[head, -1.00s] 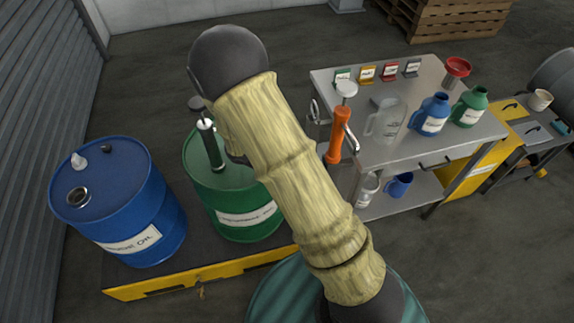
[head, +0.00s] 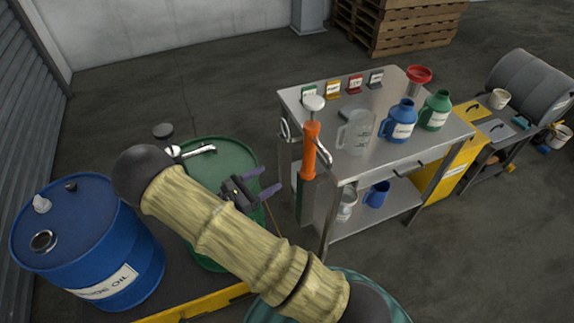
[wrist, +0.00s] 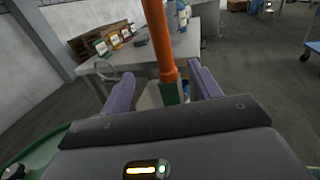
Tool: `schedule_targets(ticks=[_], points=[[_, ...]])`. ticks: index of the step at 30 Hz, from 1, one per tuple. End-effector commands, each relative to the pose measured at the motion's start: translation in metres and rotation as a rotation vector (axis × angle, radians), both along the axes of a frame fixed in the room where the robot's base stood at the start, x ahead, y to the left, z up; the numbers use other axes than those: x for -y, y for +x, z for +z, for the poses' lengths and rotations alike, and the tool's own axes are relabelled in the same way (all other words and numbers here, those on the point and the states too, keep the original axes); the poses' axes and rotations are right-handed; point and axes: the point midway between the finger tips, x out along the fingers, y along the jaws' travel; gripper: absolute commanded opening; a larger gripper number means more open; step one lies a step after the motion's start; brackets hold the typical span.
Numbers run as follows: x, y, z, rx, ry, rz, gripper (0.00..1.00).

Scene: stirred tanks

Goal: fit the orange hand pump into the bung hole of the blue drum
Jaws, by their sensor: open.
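The orange hand pump (head: 310,150) hangs upright at the left end of the steel cart, with a pale round handle on top and a dark green lower tube. The blue drum (head: 120,240) stands at the lower left; its open bung hole (head: 43,241) is on the top, near the front left. My gripper (head: 272,181) is open and empty, left of the pump, over the green drum's right side. In the wrist view the pump (wrist: 160,45) stands upright ahead, between the lilac fingers in the picture, apart from them as far as I can tell.
A green drum (head: 225,155) with its own pump stands beside the blue one, partly behind my arm. The steel cart (head: 400,155) carries jugs, a red funnel (head: 418,75) and small labelled cards. Open floor lies behind the drums.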

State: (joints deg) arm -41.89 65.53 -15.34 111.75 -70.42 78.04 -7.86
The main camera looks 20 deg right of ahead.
Motion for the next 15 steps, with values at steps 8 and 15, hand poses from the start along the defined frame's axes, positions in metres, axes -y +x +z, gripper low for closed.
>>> schedule_targets(ticks=[8,15], points=[[0.04,0.01,0.001,-0.002,-0.001,-0.006,0.62],[0.077,0.022,0.001,-0.001,0.001,-0.006,0.62]])
